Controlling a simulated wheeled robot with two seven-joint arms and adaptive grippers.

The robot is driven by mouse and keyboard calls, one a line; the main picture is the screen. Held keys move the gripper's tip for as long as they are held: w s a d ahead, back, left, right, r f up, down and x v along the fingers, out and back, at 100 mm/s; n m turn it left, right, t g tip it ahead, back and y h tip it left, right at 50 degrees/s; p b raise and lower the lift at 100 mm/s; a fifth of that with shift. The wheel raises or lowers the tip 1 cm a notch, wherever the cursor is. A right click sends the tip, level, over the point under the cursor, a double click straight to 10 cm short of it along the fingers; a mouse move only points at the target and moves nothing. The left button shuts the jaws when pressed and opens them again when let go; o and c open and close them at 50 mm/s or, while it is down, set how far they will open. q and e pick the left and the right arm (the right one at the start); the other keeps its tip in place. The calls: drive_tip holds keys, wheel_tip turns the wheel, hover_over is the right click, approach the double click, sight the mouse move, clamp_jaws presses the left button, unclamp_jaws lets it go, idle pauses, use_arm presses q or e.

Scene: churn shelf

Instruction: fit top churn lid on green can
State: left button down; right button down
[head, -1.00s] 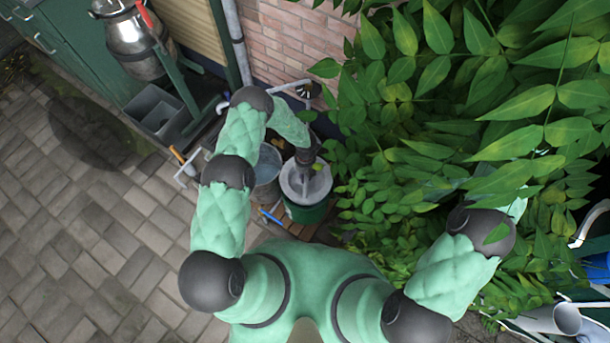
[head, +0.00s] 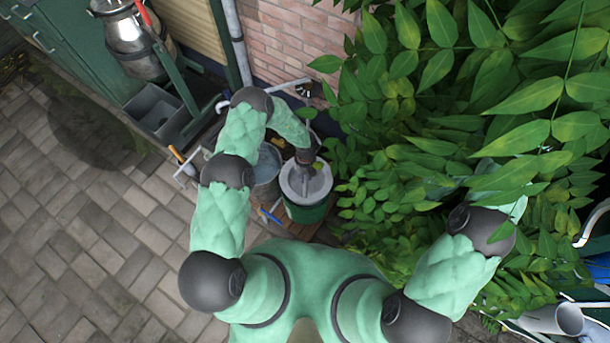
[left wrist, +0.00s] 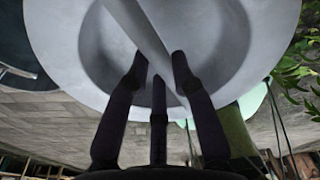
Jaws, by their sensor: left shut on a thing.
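A round grey lid (head: 320,187) is over the mouth of the green can (head: 306,214) in the head view. My left gripper (head: 307,165) reaches down to the lid from above and is shut on its handle. In the left wrist view the lid (left wrist: 75,50) fills the upper part, and the gripper's dark fingers (left wrist: 160,75) hold its pale bar handle. A green surface, apparently the can (left wrist: 238,135), shows past the lid's lower right edge. I cannot tell whether the lid touches the can's rim. My right gripper is hidden behind leaves.
A grey metal bucket (head: 266,172) stands close to the can's left. A wooden board (head: 287,225) lies by the can. Dense leaves (head: 440,110) crowd the right side. A metal churn (head: 130,42) and a grey crate (head: 160,115) are at upper left. Paving at left is clear.

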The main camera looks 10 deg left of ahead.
use_arm(q)
drive_tip(key=shift+f+b, duration=0.55)
drive_tip(key=shift+f, duration=0.15)
drive_tip(key=shift+f+b, duration=0.5)
drive_tip(key=shift+f, duration=0.5)
drive_tip(key=shift+f, duration=1.6)
idle(1.0)
drive_tip(key=c, duration=1)
unclamp_jaws()
drive_tip(key=shift+s, duration=0.1)
drive_tip(key=r, duration=0.4)
drive_tip(key=w+r, duration=0.1)
drive_tip(key=r, duration=0.7)
drive_tip(key=shift+w+a, duration=0.1)
drive_tip(key=shift+w, duration=0.2)
